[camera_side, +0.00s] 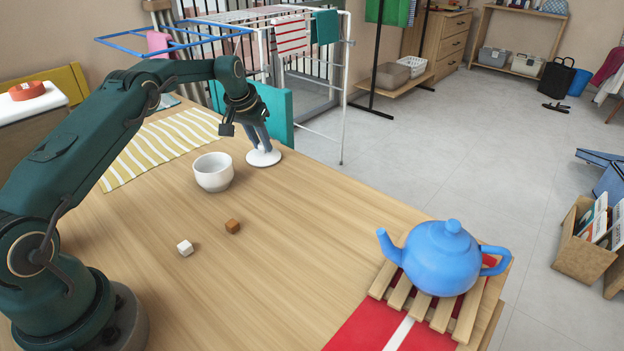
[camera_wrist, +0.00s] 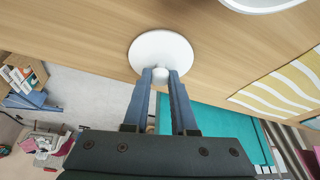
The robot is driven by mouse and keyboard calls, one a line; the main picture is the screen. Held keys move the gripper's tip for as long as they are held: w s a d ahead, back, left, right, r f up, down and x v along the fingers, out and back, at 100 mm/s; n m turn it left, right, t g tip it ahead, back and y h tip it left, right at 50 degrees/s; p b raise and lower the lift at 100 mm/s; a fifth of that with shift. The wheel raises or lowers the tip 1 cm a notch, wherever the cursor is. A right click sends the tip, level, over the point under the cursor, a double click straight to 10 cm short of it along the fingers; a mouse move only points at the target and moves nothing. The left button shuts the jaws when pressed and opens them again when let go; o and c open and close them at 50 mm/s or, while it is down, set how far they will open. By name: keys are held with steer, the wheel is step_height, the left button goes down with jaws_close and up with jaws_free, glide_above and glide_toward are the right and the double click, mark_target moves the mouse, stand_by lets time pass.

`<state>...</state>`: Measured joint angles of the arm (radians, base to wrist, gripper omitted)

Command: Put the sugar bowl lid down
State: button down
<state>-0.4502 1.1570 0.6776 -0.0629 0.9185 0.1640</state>
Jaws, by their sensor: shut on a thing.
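The white sugar bowl lid (camera_side: 263,157) is at the far edge of the wooden table, right of the bowl. It looks flat and level; whether it touches the table I cannot tell for sure. My gripper (camera_side: 261,140) is above it, pointing down, shut on its knob. In the wrist view the round lid (camera_wrist: 162,52) shows whole, with my gripper's two blue fingers (camera_wrist: 160,76) on either side of the knob. The open white sugar bowl (camera_side: 213,172) stands upright to the left; its rim (camera_wrist: 262,5) shows at the top of the wrist view.
A white sugar cube (camera_side: 185,248) and a brown one (camera_side: 232,226) lie in front of the bowl. A blue teapot (camera_side: 441,259) stands on a wooden trivet (camera_side: 398,293) at the right. A striped cloth (camera_side: 158,146) lies behind the bowl.

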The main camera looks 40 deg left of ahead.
steer(key=shift+f, duration=0.2)
steer(key=c, duration=0.7)
jaws_free()
steer(key=shift+r, duration=0.15)
steer(key=s+d+r, duration=0.4)
steer(key=r, duration=0.4)
steer(key=s+d+r, duration=0.4)
steer(key=r, duration=0.4)
steer(key=s+d+m, duration=0.1)
steer(key=s+d, duration=0.3)
steer(key=s, duration=0.3)
steer(key=s+d+f+m+t+h, duration=0.1)
steer(key=s+d, duration=0.3)
steer(key=s, duration=0.4)
steer(key=s+d+f+m, duration=0.1)
steer(key=s+d, duration=0.4)
steer(key=s, duration=0.2)
steer(key=shift+s+f+m, duration=0.2)
steer(key=shift+s+m, duration=0.1)
steer(key=shift+s, duration=0.1)
